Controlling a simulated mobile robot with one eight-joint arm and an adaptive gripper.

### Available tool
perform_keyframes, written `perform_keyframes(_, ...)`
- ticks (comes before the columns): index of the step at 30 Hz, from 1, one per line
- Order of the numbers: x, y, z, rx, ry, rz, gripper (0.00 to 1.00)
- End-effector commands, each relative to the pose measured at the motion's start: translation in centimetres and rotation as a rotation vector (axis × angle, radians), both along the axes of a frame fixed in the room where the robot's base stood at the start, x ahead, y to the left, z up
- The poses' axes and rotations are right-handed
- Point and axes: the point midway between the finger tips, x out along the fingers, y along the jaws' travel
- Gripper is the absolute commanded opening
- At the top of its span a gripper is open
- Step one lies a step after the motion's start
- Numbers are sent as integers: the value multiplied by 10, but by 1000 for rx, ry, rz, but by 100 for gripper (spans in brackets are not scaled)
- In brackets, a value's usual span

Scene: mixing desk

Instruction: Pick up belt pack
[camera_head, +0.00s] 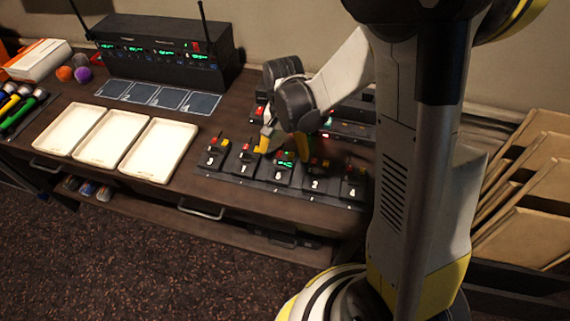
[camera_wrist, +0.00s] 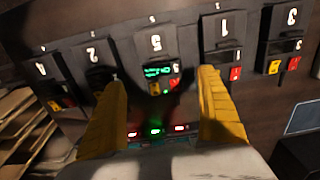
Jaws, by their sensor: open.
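Belt packs stand in a row in a dark rack. The middle one, pack 5 (camera_head: 281,172), has a lit green display and also shows in the wrist view (camera_wrist: 156,45). My gripper (camera_head: 283,149) is over this row, with its yellow fingers apart and nothing held. In the wrist view my gripper (camera_wrist: 161,88) has one finger on each side of pack 5's column; I cannot tell whether they touch anything. Pack 1 (camera_wrist: 223,32) and pack 2 (camera_wrist: 93,53) flank it. Pack 3 (camera_head: 213,156) and pack 4 (camera_head: 352,188) are at the row's ends.
More units sit behind the row, partly hidden by my arm. Three white trays (camera_head: 104,138) stand to the left. A black radio receiver unit (camera_head: 160,55) with antennas is at the back, behind a numbered mat (camera_head: 158,96). Cardboard folders (camera_head: 530,190) are at right.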

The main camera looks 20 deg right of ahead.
Motion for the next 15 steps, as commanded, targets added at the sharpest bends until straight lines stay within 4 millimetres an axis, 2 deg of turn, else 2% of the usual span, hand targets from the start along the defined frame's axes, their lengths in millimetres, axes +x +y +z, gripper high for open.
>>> perform_keyframes(5,0,1,-12,0,0,1,85)
perform_keyframes(12,1,6,-49,-1,-1,0,85)
perform_keyframes(15,1,5,-58,0,-1,0,85)
